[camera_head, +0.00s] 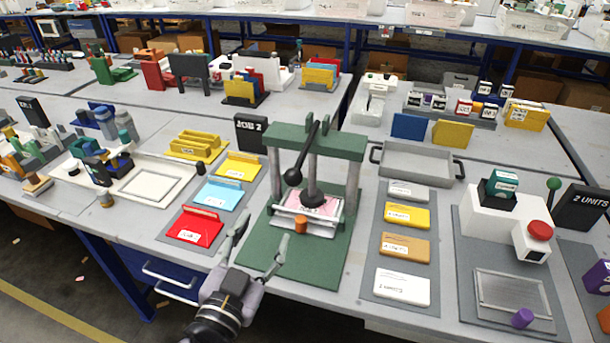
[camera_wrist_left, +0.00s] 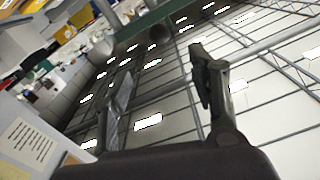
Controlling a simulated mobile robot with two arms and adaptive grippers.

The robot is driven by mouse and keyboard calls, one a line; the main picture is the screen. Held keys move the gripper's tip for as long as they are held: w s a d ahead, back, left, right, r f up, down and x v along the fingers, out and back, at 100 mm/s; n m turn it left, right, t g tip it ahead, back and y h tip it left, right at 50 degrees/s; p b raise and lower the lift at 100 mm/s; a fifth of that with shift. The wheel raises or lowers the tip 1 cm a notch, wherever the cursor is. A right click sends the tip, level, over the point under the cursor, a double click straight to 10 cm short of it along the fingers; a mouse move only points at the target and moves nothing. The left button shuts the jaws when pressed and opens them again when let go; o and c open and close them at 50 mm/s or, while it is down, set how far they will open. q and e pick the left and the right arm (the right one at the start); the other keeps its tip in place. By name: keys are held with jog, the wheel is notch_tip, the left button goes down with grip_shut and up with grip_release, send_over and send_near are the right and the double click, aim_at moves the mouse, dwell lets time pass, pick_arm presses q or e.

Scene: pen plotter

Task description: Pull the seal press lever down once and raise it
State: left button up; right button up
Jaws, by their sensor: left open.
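The seal press (camera_head: 316,140) has a green crossbar on grey posts and a green base. Its black lever slopes from the crossbar top toward me and ends in a round black knob (camera_head: 292,177). The dark ram head (camera_head: 313,197) is over a pinkish sheet on a light plate, with an orange cylinder (camera_head: 300,224) in front. My left gripper (camera_head: 259,238) is open and empty, in front and left of the knob, apart from it. In the left wrist view the gripper (camera_wrist_left: 158,75) points upward, with a green bar (camera_wrist_left: 150,22) beyond the fingers. My right gripper is out of view.
Red (camera_head: 194,229), blue and yellow trays lie left of the press. A board with several labelled blocks (camera_head: 403,287) lies to the right, and a grey tray (camera_head: 415,163) behind it. A white device with a red button (camera_head: 540,231) stands far right.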

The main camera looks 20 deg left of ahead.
aim_at(290, 183)
pick_arm(q)
jog(key=w, duration=0.5)
jog(key=w+p, duration=0.1)
jog(key=w, duration=1)
jog(key=shift+d, duration=0.25)
jog(key=shift+w, duration=0.6)
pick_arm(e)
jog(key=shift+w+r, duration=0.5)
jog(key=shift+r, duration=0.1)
pick_arm(q)
jog(key=shift+c, duration=0.3)
grip_shut()
